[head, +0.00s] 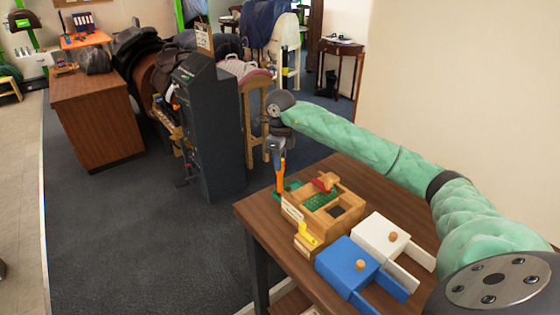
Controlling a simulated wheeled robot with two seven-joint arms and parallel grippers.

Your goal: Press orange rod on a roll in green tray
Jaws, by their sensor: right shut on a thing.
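My right gripper (278,148) is shut on the orange rod (281,176) and holds it upright, pointing down. The rod's lower end is at the far left edge of the wooden organizer (348,222), beside a green surface (293,186). I cannot tell whether the rod touches it. Another green patch (316,201), which looks like a tray floor, lies inside the organizer. A red and tan piece (325,182) sits at its far side. A roll cannot be made out clearly at this size. My left gripper is not in view.
The organizer stands on a brown table (262,232). A yellow piece (308,234) is at its front. A blue box (346,262) and a white box (381,234), each with a round knob, stand nearer. A dark kiosk (208,125) stands behind the table.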

